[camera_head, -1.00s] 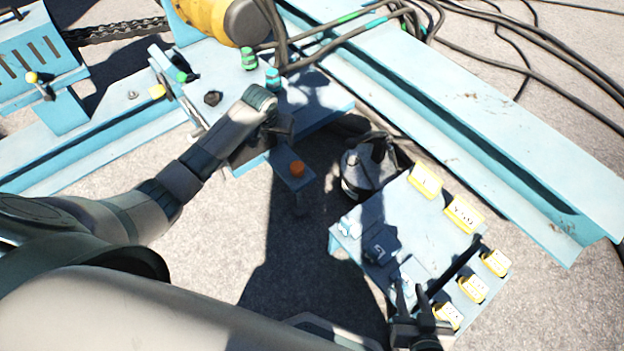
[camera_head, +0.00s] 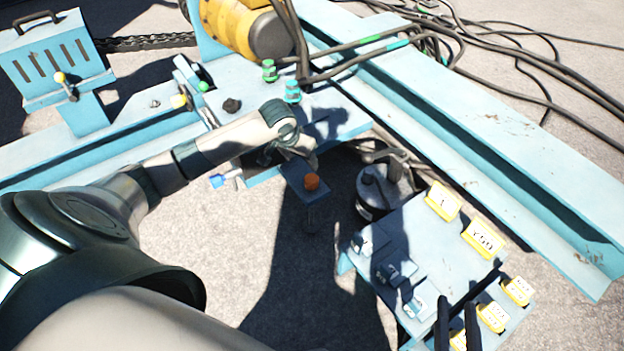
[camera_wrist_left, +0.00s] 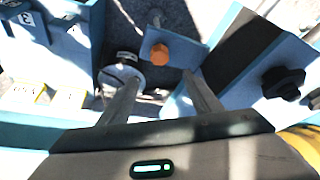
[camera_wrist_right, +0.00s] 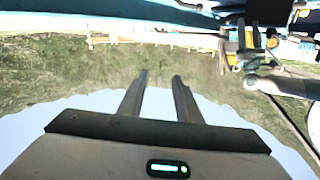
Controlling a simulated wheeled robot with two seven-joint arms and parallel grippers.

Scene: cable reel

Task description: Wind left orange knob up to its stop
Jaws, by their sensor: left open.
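An orange knob (camera_head: 311,181) stands on a small blue bracket plate (camera_head: 295,176) in the head view, beside the machine's blue deck. My right gripper (camera_head: 458,322) is open and empty at the bottom, over the front of a blue panel. Only one orange knob shows.
The blue panel (camera_head: 425,235) with yellow tags is right of the knob. A dark round can (camera_head: 380,190) stands between them. A black knob (camera_head: 232,105) and green and teal fittings sit on the deck behind my left wrist. Long blue beams and cables run behind.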

